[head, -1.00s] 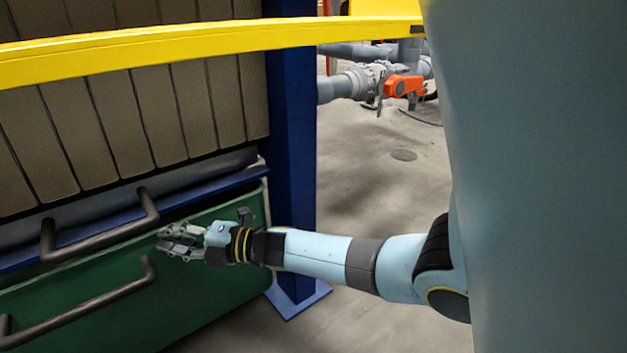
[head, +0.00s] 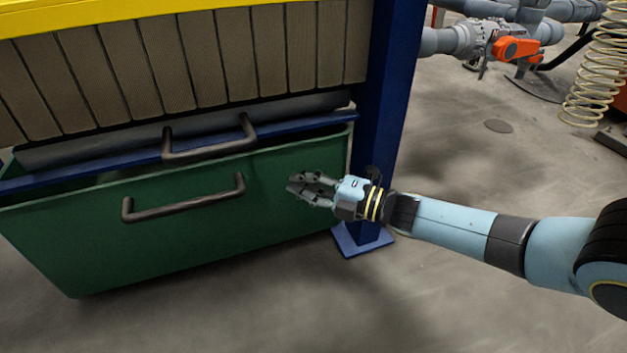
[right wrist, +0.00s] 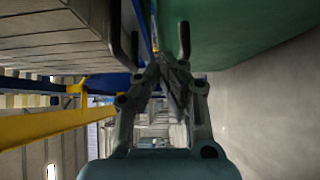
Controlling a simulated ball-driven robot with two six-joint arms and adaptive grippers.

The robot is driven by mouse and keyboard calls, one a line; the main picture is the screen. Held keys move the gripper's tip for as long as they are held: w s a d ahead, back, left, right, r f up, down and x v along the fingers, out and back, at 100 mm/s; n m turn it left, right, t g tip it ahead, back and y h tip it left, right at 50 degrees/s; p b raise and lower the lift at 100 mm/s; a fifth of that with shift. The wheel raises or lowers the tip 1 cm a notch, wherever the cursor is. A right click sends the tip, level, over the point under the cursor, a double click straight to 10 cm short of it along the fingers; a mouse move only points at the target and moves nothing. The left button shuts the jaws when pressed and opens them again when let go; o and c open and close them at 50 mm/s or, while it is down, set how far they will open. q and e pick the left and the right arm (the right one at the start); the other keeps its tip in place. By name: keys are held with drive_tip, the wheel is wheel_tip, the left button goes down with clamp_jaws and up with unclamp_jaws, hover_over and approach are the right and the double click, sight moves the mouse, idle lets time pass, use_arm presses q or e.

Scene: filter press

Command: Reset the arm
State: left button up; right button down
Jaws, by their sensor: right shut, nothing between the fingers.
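My right gripper (head: 303,187) is in the head view, in front of the right part of the green bin (head: 200,240). Its arm comes in from the right. It is shut and empty, with its fingers pointing left. In the right wrist view the shut fingers (right wrist: 165,68) show in the middle, with the green bin (right wrist: 235,30) at the upper right. The bin's dark handle (head: 185,199) is to the left of the gripper, apart from it. My left gripper is not in view.
A second dark handle (head: 210,145) is on the blue tray edge above the bin. Grey filter plates (head: 210,60) hang over it. A blue post (head: 390,90) stands behind my right wrist. Pipes with an orange valve handle (head: 517,48) are at the back right. The floor (head: 480,310) in front is clear.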

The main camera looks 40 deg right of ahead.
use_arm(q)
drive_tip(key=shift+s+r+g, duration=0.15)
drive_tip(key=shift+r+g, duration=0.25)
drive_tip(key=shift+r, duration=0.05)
use_arm(e)
drive_tip(key=shift+v, duration=1.15)
